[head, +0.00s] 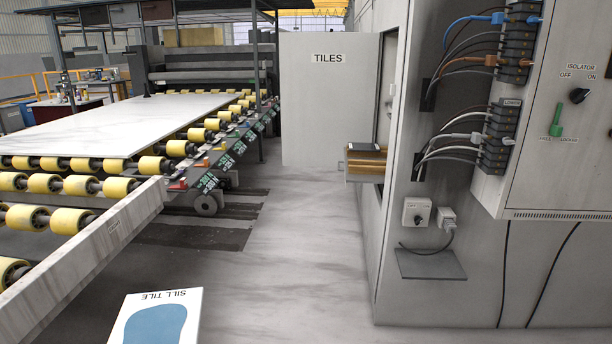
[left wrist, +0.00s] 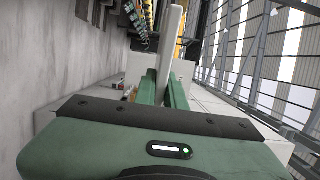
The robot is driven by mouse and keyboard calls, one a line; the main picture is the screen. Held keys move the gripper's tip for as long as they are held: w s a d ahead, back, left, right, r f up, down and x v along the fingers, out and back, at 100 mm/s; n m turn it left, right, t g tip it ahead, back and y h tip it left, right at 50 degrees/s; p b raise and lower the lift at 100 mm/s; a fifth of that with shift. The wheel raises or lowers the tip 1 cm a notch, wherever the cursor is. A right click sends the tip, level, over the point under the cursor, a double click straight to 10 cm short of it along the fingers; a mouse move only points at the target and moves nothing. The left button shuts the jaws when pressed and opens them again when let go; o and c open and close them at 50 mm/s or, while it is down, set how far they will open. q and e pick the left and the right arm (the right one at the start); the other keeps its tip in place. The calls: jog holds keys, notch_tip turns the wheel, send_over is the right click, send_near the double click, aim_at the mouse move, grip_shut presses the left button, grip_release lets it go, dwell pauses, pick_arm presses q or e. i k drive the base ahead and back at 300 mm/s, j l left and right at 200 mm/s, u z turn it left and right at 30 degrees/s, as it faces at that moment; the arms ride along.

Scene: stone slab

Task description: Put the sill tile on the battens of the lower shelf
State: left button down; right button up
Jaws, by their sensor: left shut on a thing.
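The sill tile (head: 175,318) is a white slab with a blue patch and upside-down lettering, at the bottom of the head view, its near part cut off by the frame. In the left wrist view my left gripper (left wrist: 163,88) has its green fingers shut on a pale slab seen edge-on, which looks like the sill tile (left wrist: 173,40). The left gripper is outside the head view. A shelf (head: 362,179) with wooden battens (head: 366,163) juts from the cabinet opening; I cannot tell which shelf level it is. My right gripper is in neither view.
The cabinet's open door (head: 318,110) is marked TILES. Right of the opening stands a grey panel with cables and a small switch box (head: 416,212) above a low ledge (head: 430,264). A roller conveyor (head: 75,220) carrying a large slab (head: 120,122) lies left. The floor between is clear.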

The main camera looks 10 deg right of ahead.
aim_at(368, 163)
jog(key=i+z, duration=0.3)
jog(key=i, duration=1.75)
jog(key=i+j+z, duration=0.15)
jog(key=i+z, duration=0.35)
jog(key=i+j+z, duration=0.45)
jog(key=i, duration=0.2)
jog(key=i+j+z, duration=0.95)
jog(key=j, duration=0.25)
jog(key=k+l, duration=0.05)
jog(key=k, duration=0.05)
